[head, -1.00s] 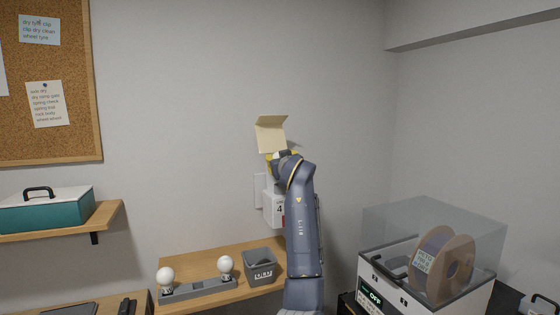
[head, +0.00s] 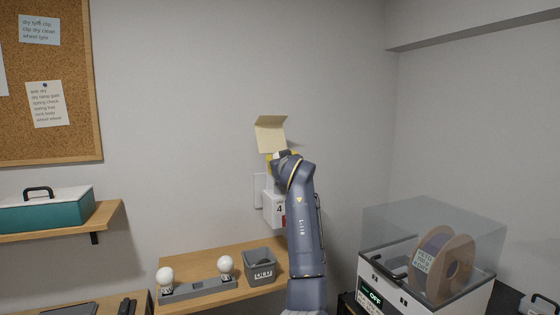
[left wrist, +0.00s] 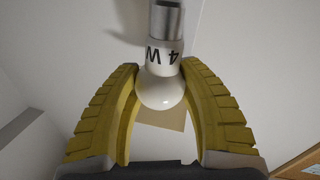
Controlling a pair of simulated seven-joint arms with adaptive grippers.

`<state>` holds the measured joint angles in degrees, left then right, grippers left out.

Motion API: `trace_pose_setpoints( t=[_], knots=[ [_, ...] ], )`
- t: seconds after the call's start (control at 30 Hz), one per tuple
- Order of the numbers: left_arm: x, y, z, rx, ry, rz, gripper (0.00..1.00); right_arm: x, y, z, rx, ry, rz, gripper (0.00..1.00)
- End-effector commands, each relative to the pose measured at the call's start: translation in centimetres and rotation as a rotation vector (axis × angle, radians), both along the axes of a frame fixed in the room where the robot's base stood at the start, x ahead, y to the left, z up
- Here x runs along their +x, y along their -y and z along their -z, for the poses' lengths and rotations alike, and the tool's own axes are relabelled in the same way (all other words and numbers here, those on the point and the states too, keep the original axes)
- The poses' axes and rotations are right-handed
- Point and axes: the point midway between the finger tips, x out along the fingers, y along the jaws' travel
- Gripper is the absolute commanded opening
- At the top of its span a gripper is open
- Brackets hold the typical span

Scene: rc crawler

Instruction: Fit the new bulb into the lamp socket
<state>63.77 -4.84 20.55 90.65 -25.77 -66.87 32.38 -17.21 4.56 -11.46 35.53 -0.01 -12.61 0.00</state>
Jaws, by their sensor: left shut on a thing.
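My left gripper (left wrist: 161,68) has curved yellow fingers, shut on a white bulb (left wrist: 161,92) with a round globe and a collar marked "4 W". A metal part (left wrist: 167,20) beyond the collar runs out of the frame; I cannot tell whether it is the bulb's cap or the socket. In the head view the gripper (head: 269,160) is mostly hidden behind my arm, in front of a cream panel (head: 271,134) by the wall. The held bulb is barely visible there. No socket can be made out clearly. My right gripper is not in view.
A white box (head: 271,208) marked "4" is on the wall below the gripper. The wooden shelf (head: 205,255) holds a grey rack (head: 198,289) with two white bulbs (head: 166,276) and a grey bin (head: 260,270). A clear-lidded machine (head: 380,285) with a spool stands right.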

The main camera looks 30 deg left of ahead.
Motion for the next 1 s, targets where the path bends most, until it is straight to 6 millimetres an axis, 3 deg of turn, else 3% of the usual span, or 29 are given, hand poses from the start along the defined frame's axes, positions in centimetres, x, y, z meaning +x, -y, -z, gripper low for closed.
trace_pose_setpoints(
  t=[1.0],
  knots=[
    [0.0, 0.0, 2.0, 0.000, 0.000, 0.000, 0.13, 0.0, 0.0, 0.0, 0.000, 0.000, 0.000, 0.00]
  ],
)
